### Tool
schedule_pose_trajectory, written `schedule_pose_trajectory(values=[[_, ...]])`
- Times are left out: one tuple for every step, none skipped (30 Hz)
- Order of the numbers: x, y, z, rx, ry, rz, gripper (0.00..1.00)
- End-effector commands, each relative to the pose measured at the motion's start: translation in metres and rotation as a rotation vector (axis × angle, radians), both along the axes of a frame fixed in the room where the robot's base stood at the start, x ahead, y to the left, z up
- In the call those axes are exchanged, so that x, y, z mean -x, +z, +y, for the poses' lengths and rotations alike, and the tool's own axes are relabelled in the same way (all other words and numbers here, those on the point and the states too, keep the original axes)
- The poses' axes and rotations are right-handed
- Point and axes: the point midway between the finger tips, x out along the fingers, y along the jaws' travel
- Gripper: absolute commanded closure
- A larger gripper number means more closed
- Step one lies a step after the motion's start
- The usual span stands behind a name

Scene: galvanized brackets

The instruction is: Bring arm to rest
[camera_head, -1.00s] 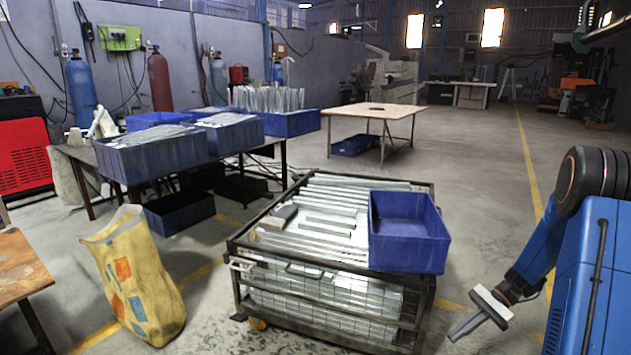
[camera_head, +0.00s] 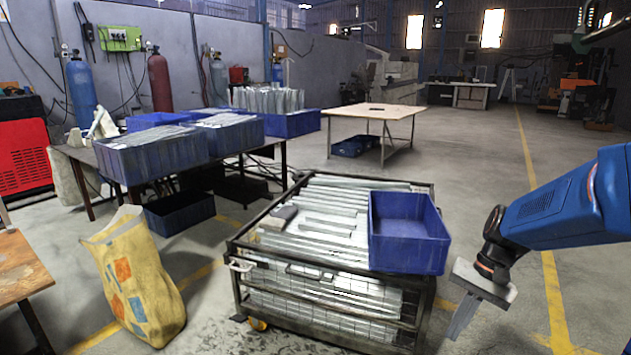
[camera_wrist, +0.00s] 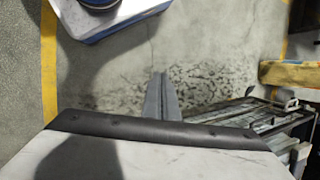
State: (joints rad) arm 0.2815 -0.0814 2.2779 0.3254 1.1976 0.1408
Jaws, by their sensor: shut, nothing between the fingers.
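My gripper (camera_head: 461,318) hangs at the right in the head view, pointing down and empty. It is to the right of the wire cage cart, over bare floor. In the wrist view its two grey fingers (camera_wrist: 161,98) are together over stained concrete, with nothing between them. My blue arm reaches in from the right edge of the head view.
The cage cart (camera_head: 330,338) holds galvanized brackets (camera_head: 330,205) and an empty blue bin (camera_head: 408,250). A yellow bag (camera_head: 135,280) stands to its left. A dark table (camera_head: 285,165) carries blue bins behind. Floor at right is clear, with a yellow line (camera_head: 553,290).

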Motion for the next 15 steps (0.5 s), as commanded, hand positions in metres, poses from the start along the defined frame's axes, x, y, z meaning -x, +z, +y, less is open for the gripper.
schedule_pose_trajectory(values=[[0.008,0.006,0.004,0.022,0.026,-0.029,1.00],[0.012,0.010,0.006,0.033,0.040,-0.047,1.00],[0.018,0.014,0.008,0.049,0.059,-0.068,1.00],[0.022,0.017,0.010,0.061,0.074,-0.083,1.00],[0.026,0.020,0.011,0.074,0.089,-0.100,1.00],[0.032,0.023,0.013,0.090,0.108,-0.123,1.00],[0.036,0.026,0.015,0.102,0.123,-0.139,1.00],[0.041,0.029,0.016,0.113,0.137,-0.155,1.00],[0.046,0.032,0.018,0.128,0.155,-0.177,1.00],[0.050,0.034,0.019,0.141,0.169,-0.194,1.00],[0.055,0.037,0.020,0.153,0.184,-0.211,1.00],[0.061,0.039,0.022,0.168,0.204,-0.232,1.00],[0.065,0.041,0.023,0.179,0.218,-0.250,1.00],[0.069,0.044,0.023,0.192,0.232,-0.267,1.00],[0.074,0.046,0.025,0.207,0.250,-0.290,1.00]])
